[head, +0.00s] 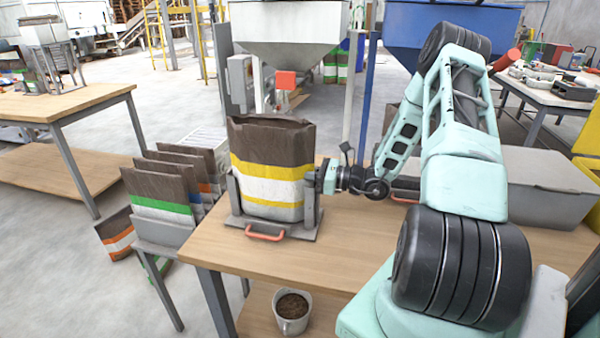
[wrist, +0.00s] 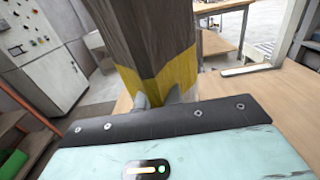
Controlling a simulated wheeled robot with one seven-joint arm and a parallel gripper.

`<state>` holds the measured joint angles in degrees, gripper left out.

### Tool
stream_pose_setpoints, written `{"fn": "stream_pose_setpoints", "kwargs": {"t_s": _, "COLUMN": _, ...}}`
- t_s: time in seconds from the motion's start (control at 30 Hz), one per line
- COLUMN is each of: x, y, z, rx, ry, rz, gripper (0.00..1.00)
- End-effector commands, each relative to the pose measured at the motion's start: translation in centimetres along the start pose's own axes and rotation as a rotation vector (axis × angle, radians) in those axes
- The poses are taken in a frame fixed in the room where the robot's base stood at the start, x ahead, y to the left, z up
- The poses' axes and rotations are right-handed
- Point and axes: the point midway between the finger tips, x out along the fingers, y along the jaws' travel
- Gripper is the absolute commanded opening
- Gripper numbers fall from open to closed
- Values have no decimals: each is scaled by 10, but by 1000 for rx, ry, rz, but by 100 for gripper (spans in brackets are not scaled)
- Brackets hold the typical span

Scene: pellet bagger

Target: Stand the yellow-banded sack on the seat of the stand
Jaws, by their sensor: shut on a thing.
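The yellow-banded sack (head: 272,172) is dark brown with a yellow band above a white one. It is upright, with its top open. It is within the grey stand (head: 310,222), between its two side posts, its lower end at the seat; I cannot tell whether its bottom touches. My gripper (head: 322,180) is at the sack's right side, shut on its edge. In the wrist view, the fingertips (wrist: 158,97) meet the sack (wrist: 155,50) at the yellow band. The sack's far side and underside are hidden.
The stand has a red handle (head: 265,232) at the front of the wooden table (head: 350,235). Several other sacks (head: 165,190) stand in a rack to the left. A grey hopper (head: 285,35) hangs behind. A grey bin (head: 545,185) is at the right. A pellet-filled bucket (head: 292,312) sits below.

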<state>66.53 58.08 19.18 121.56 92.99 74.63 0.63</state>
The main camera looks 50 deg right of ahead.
Motion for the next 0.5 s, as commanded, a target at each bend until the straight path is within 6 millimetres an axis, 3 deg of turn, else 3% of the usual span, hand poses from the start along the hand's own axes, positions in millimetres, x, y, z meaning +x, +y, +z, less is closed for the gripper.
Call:
{"fn": "stream_pose_setpoints", "kwargs": {"t_s": 0.03, "x": -2, "y": 2, "z": -13, "rx": 9, "ry": 21, "rz": -1, "gripper": 0}}
{"fn": "stream_pose_setpoints", "kwargs": {"t_s": 0.5, "x": -2, "y": 4, "z": -27, "rx": 9, "ry": 24, "rz": 1, "gripper": 0}}
